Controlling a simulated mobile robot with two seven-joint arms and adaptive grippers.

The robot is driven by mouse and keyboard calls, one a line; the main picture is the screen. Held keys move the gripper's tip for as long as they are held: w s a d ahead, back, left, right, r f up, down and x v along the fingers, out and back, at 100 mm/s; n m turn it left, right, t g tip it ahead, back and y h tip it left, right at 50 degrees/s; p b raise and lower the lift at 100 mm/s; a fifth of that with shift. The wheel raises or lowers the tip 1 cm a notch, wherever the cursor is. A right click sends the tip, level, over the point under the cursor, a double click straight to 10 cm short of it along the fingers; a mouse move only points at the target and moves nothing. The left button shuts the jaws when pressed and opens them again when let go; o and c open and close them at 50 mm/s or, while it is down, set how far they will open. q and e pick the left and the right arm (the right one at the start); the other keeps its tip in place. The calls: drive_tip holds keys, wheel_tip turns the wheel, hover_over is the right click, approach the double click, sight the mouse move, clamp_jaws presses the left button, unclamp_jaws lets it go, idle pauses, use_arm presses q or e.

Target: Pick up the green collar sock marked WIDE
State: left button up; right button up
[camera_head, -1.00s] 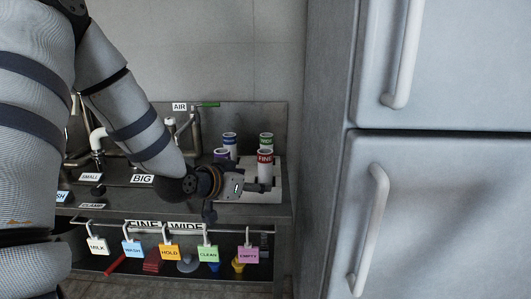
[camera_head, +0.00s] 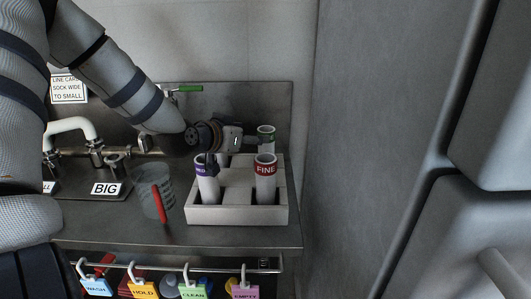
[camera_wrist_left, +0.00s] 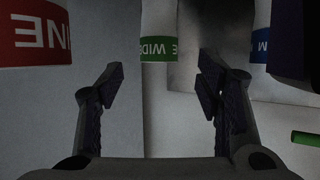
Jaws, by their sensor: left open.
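The green collar sock (camera_head: 266,134) stands upright in the back right part of a pale rack (camera_head: 236,214). In the left wrist view its green collar (camera_wrist_left: 160,48) shows WIDE lettering upside down, ahead of the gap between the fingers. My left gripper (camera_head: 250,139) is just left of the green sock in the head view. Its two fingers (camera_wrist_left: 160,88) are apart with nothing between them, and I see no contact with the sock. My right gripper is in neither view.
A red collar FINE sock (camera_head: 265,180) stands in front of the green one, and a purple collar sock (camera_head: 207,185) front left. A blue collar (camera_wrist_left: 260,45) shows in the wrist view. A clear jug (camera_head: 152,195) stands left of the rack; a grey cabinet (camera_head: 385,120) rises at right.

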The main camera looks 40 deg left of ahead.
sight(261, 132)
use_arm(q)
drive_tip(key=x, duration=0.9)
drive_tip(key=shift+w+d+r+b, duration=0.1)
drive_tip(key=shift+w+r+b, duration=0.05)
drive_tip(key=shift+r+b, duration=0.2)
drive_tip(key=c, duration=1.3)
